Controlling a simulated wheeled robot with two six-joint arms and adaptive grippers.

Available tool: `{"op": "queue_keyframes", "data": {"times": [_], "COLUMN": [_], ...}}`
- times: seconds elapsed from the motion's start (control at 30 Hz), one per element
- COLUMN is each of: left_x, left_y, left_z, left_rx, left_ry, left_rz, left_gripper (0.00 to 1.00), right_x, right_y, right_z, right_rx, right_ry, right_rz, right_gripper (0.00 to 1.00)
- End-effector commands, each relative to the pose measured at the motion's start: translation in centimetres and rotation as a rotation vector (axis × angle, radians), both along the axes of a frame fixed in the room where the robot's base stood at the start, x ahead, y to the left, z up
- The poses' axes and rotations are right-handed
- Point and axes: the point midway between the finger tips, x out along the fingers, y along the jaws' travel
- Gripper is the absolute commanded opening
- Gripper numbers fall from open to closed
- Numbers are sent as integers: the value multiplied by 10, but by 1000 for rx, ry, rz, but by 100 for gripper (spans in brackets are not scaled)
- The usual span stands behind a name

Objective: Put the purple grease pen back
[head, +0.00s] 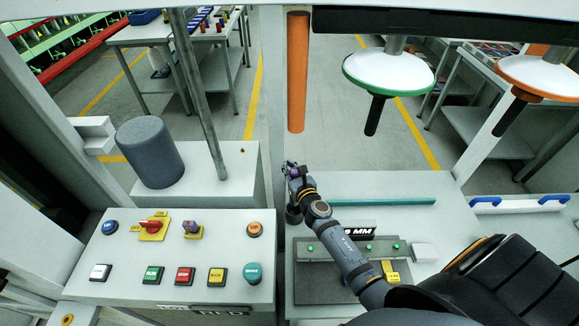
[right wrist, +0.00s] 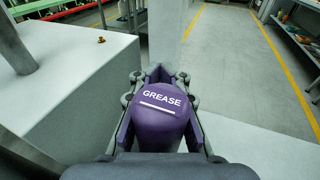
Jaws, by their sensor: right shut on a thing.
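The purple grease pen (right wrist: 160,118) fills the middle of the right wrist view, with a white "GREASE" label and a white line. My right gripper (head: 295,172) is shut on it, one finger on each side. In the head view the pen is a small purple spot between the fingers, above the gap between the button panel and the grey worktop. The pen's lower end is hidden in the wrist view. My left gripper is not in view. No empty holder is clearly identifiable.
A button panel (head: 130,250) stands at left, with a grey cylinder (head: 150,152) on the white block behind it. An orange tube (head: 297,75) hangs beyond my gripper. Green-rimmed (head: 388,72) and orange-rimmed (head: 540,76) discs with black handles hang at right. A fixture plate (head: 340,285) lies below my arm.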

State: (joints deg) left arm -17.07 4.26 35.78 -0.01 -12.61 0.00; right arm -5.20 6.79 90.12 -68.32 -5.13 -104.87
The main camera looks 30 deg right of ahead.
Motion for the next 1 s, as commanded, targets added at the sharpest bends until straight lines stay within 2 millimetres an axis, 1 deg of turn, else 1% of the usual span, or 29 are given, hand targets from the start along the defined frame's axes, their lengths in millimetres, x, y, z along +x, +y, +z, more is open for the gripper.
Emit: {"op": "queue_keyframes", "data": {"times": [0.03, 0.6, 0.77, 1.0], "left_x": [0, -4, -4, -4], "left_y": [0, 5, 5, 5], "left_z": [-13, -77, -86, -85], "left_rx": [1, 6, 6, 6], "left_ry": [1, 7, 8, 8], "left_rz": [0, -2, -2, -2], "left_gripper": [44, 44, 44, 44], "right_x": [0, 0, 0, 0], "right_y": [0, 0, 0, 0], "right_z": [-12, -78, -86, -86], "right_rx": [0, 1, 2, 2], "right_ry": [-1, -1, -2, -1], "right_rz": [0, 0, 0, 0], "right_gripper": [0, 0, 0, 0]}}
